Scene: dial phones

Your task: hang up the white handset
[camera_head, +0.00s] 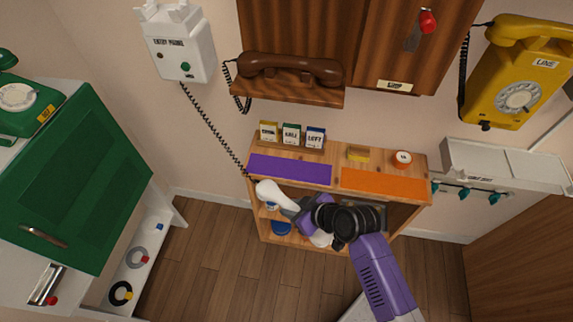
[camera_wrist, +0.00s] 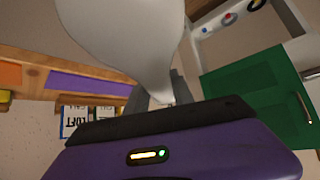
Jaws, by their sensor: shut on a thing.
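The white handset (camera_head: 272,193) is held in front of the low wooden shelf. My gripper (camera_head: 293,207) is shut on it, with its rounded white end sticking out to the left. In the wrist view the handset (camera_wrist: 125,35) fills the top centre, with my fingers (camera_wrist: 160,95) at its narrow part. The white wall phone (camera_head: 182,50) hangs at the upper left of the head view. Its cradle (camera_head: 168,12) on top is empty. A dark coiled cord (camera_head: 210,125) runs from the phone down towards the handset; its lower end is partly hidden.
The wooden shelf (camera_head: 262,148) carries purple and orange mats, small labelled boxes and a round orange item. A brown handset (camera_head: 290,68) lies on its wooden phone. A yellow phone (camera_head: 515,80) hangs at right. A green cabinet door (camera_head: 75,180) stands at left. The floor between is clear.

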